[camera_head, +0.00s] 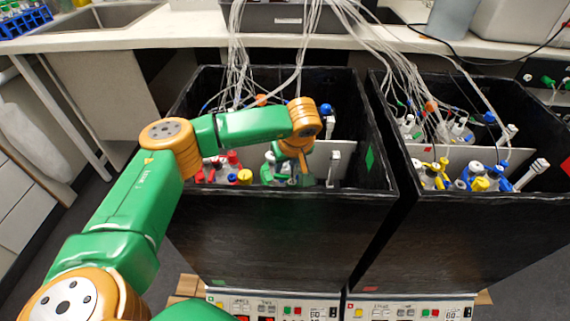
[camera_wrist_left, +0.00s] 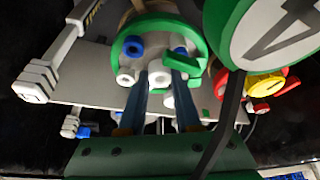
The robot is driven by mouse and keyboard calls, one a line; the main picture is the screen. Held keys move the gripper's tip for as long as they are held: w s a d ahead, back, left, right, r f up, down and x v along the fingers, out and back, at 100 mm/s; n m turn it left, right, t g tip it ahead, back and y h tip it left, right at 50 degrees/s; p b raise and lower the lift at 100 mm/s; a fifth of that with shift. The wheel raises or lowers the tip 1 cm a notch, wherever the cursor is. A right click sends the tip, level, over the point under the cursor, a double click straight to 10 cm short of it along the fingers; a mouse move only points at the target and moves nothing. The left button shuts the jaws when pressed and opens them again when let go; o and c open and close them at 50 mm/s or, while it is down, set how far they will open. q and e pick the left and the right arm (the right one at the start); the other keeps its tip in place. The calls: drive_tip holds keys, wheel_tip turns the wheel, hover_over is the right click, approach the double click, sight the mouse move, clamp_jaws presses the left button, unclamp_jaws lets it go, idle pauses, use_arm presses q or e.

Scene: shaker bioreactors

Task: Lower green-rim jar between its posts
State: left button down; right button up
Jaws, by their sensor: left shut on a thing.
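The green-rim jar (camera_wrist_left: 198,40) has a grey lid with white ports and blue caps. In the head view the green-rim jar (camera_head: 268,172) is inside the left black box, near its front wall. My left gripper (camera_head: 297,172) comes down over it and partly hides it. In the left wrist view the fingers of my left gripper (camera_wrist_left: 166,72) are shut on the jar's lid fittings. A white post (camera_head: 333,168) stands to the right of the jar. A white post (camera_wrist_left: 50,68) also shows in the left wrist view. The jar's lower part is hidden. My right gripper is not in view.
A red-capped jar (camera_head: 232,158) with a yellow cap stands left of the green-rim jar. White tubes (camera_head: 240,50) hang into the left black box (camera_head: 280,225). A second black box (camera_head: 470,235) with more jars stands to the right.

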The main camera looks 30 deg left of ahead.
use_arm(q)
drive_tip(key=shift+s+f, duration=0.35)
drive_tip(key=c, duration=0.5)
unclamp_jaws()
drive_tip(key=v, duration=0.8)
drive_tip(key=shift+w+f, duration=0.1)
drive_tip(key=shift+w, duration=0.05)
